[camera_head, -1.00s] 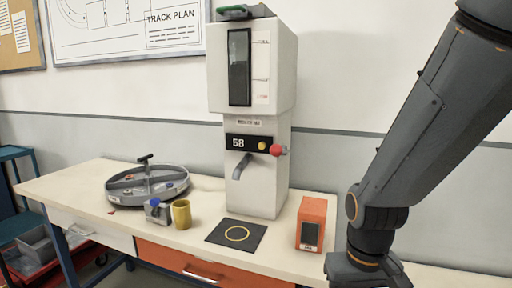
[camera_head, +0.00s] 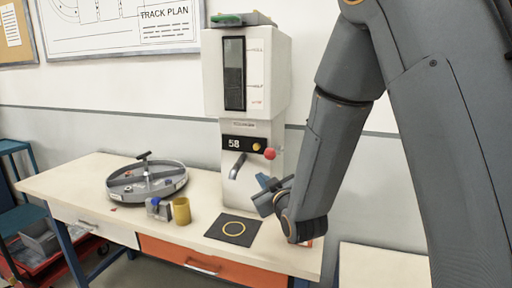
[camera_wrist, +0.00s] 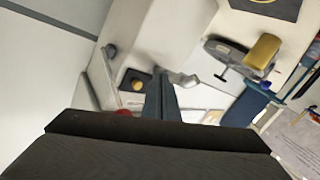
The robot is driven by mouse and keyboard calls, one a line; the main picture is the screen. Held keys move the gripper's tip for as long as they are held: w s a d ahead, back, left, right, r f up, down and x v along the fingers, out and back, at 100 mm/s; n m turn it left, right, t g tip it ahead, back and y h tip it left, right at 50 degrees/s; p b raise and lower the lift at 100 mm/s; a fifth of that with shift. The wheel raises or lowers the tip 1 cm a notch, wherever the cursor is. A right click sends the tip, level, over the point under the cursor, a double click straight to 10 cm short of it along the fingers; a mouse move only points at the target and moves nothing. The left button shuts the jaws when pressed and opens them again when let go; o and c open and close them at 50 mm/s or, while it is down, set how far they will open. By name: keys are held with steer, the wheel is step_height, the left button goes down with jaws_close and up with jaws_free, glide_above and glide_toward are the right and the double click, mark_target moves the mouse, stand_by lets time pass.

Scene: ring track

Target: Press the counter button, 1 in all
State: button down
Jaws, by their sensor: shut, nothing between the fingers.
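The white dispenser (camera_head: 220,75) stands at the back of the bench. Its black counter panel (camera_head: 235,143) reads 58 and carries a small round yellow button (camera_head: 256,147). A red knob (camera_head: 270,154) sits just right of the button, and a grey spout (camera_head: 237,166) hangs below the panel. My gripper (camera_head: 262,182) is shut and empty, below the red knob and apart from the button. In the wrist view, the closed fingers (camera_wrist: 161,80) point toward the dispenser front, with the yellow button (camera_wrist: 137,85) left of their tips and the red knob (camera_wrist: 124,113) partly hidden lower left.
A dark mat with a yellow ring (camera_head: 233,229) lies below the spout. A yellow cup (camera_head: 181,211), a small grey-blue block (camera_head: 159,209) and a round divided tray (camera_head: 147,182) stand to the left.

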mark_target(257, 147)
steer(key=s+a+r+n+t+y, duration=0.1)
steer(key=a+r+n+t+y, duration=0.1)
steer(key=a+r, duration=0.3)
steer(key=shift+r+n+t+y, duration=0.15)
steer(key=shift+n+t+y, duration=0.15)
steer(key=shift+t+y, duration=0.45)
steer(key=w+d+b, duration=0.1)
steer(key=w+d, duration=0.2)
steer(key=w, duration=0.5)
steer(key=shift+w, duration=0.15)
stand_by(1.6)
steer(key=shift+w+d+b, duration=0.1)
steer(key=shift+w+b, duration=0.2)
